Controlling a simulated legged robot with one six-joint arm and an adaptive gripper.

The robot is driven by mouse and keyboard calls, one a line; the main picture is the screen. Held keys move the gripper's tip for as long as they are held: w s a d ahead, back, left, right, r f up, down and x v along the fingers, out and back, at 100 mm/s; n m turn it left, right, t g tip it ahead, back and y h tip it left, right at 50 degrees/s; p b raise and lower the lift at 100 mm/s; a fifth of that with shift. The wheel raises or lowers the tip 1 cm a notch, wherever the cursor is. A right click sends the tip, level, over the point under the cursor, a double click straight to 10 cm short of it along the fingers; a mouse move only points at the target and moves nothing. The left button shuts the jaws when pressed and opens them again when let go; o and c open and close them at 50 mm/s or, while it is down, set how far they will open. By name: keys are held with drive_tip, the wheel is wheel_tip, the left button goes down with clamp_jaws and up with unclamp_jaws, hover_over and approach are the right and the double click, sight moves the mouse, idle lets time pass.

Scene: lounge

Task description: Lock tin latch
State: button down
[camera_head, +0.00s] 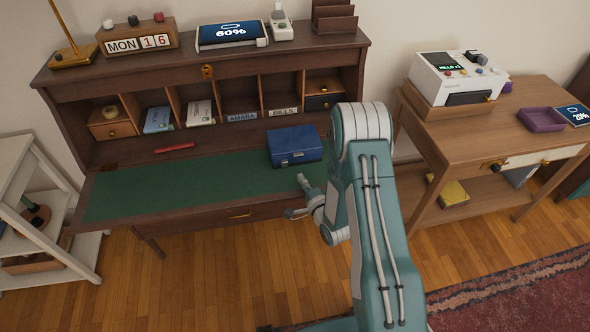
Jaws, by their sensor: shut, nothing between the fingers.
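The blue tin (290,137) stands on the green writing surface (150,191) of the desk, towards its right end. Its lid is down, and a small latch (298,156) shows on its front face. The latch is too small to tell whether it is fastened. My gripper (298,197) is shut and empty, in front of the tin at the desk's front edge, apart from the tin. My arm covers the desk's right end.
A red pen-like object (175,148) lies left of the tin. Pigeonholes with books and small drawers stand behind it. A side table (520,105) with a white machine (457,78) stands to the right. The left part of the writing surface is clear.

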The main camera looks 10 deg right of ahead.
drive_tip(key=v, duration=0.5)
drive_tip(key=shift+s+d, duration=0.1)
drive_tip(key=shift+s, duration=0.3)
drive_tip(key=w+r+n, duration=0.1)
drive_tip(key=r, duration=0.1)
drive_tip(key=w+r+n+g, duration=0.1)
drive_tip(key=w+r, duration=0.1)
drive_tip(key=shift+w+d+r+n+h, duration=0.1)
drive_tip(key=shift+w+r+n+h, duration=0.05)
drive_tip(key=shift+r+n+h, duration=0.2)
wheel_tip(320, 180, up, 15)
drive_tip(key=s+d+n+g+h, duration=0.2)
drive_tip(key=n+g+h, duration=0.2)
drive_tip(key=n+g, duration=0.15)
drive_tip(key=s+a+r+n+g, duration=0.1)
drive_tip(key=s+r, duration=0.3)
drive_tip(key=s, duration=0.4)
drive_tip(key=s+a+r+n+g, duration=0.1)
drive_tip(key=s+r+n+g, duration=0.1)
drive_tip(key=s, duration=0.7)
drive_tip(key=s+a+r+n+g, duration=0.1)
drive_tip(key=s+r+n+g, duration=0.1)
drive_tip(key=s+r, duration=0.3)
drive_tip(key=s+n, duration=0.1)
drive_tip(key=s, duration=0.2)
drive_tip(key=shift+s+r+n, duration=0.4)
